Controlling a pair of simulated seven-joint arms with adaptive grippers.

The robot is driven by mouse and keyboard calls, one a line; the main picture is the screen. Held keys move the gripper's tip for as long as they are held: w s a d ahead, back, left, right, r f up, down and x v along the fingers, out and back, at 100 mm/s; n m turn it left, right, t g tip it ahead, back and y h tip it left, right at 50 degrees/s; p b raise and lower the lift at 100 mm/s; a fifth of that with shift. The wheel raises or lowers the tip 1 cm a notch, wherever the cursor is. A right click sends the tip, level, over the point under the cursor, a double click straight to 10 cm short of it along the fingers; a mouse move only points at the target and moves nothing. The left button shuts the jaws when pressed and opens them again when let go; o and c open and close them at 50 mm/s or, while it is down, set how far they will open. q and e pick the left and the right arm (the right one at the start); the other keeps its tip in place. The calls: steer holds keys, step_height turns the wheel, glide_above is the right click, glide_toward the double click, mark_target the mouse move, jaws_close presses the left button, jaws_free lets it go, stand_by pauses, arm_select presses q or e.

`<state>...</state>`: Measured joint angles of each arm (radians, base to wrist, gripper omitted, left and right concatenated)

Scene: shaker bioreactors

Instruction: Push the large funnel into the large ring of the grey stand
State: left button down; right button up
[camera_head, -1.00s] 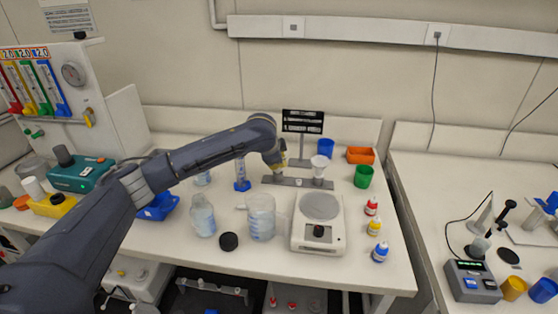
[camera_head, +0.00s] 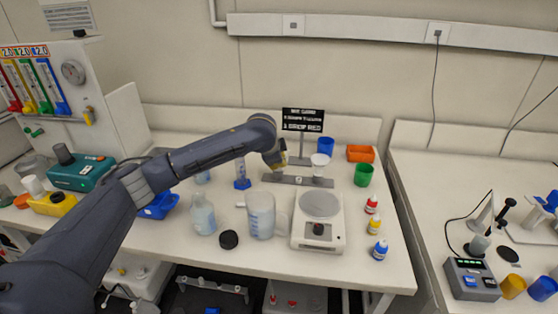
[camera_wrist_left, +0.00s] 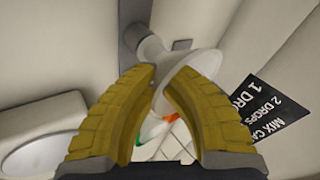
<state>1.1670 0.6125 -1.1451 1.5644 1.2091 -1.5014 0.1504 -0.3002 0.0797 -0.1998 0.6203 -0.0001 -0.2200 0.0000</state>
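In the left wrist view a white funnel (camera_wrist_left: 194,62), which looks like the large funnel, lies between my left gripper's yellow fingers (camera_wrist_left: 160,82). The fingertips are close together on its wall. Its narrow part points to the dark grey bar of the stand; whether it sits inside the ring I cannot tell. In the head view my left gripper (camera_head: 274,161) is at the left part of the grey stand (camera_head: 300,181) and hides that funnel. Another white funnel (camera_head: 320,163) stands upright at the right part of the stand. My right gripper is not in view.
A black sign (camera_head: 303,120) stands behind the stand. A scale (camera_head: 318,227) and a jug (camera_head: 261,217) stand in front. A blue cup (camera_head: 325,146), a green cup (camera_head: 363,175) and an orange box (camera_head: 360,154) are to the right. Several small dropper bottles stand at front right.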

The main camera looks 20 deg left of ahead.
arm_select(q)
steer(key=shift+f, duration=0.2)
steer(key=c, duration=1.5)
jaws_free()
steer(key=shift+v, duration=6.05)
